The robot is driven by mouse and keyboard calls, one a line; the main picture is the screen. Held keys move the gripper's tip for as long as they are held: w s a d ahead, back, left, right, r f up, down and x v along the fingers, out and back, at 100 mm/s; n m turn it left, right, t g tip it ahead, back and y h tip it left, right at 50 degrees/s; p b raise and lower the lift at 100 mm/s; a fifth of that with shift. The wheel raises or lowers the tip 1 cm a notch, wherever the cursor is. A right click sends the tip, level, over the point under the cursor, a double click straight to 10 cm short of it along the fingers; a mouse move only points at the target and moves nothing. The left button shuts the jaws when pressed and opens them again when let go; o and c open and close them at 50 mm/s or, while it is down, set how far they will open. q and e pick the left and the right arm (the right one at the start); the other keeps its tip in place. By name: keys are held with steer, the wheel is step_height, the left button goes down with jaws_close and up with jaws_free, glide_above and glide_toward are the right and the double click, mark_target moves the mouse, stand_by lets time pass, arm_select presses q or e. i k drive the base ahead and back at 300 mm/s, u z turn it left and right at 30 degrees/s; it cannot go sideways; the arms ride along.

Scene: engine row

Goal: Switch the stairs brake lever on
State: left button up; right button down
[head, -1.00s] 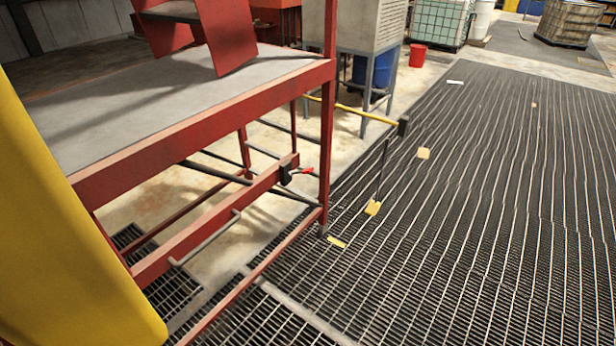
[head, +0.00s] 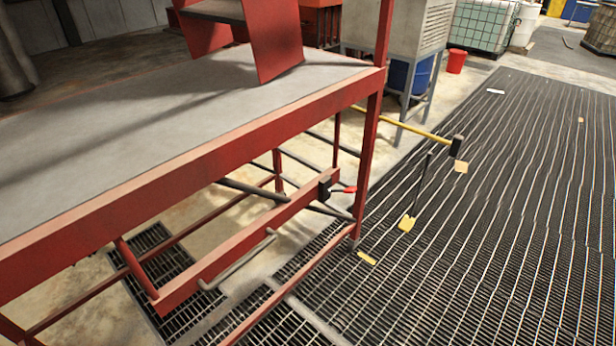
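The brake lever is a small lever with a red handle (head: 350,189) on a black mount (head: 324,188). It sits at the right end of a low red beam under the red stair platform (head: 200,90). The red handle points to the right, roughly level. From here I cannot tell whether this position is on or off. A grey bent bar (head: 238,259) is fixed along the same beam. Neither of my grippers is in view.
A yellow bar with a black end (head: 455,147) sticks out to the right behind the platform leg. A thin black rod (head: 423,180) stands near a yellow piece (head: 407,223). A red bucket (head: 456,61) is at the back. The grated floor (head: 500,230) at right is largely clear.

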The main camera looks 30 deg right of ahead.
mark_target(349, 190)
steer(key=z, duration=0.15)
steer(key=i, duration=1.15)
steer(key=z, duration=0.6)
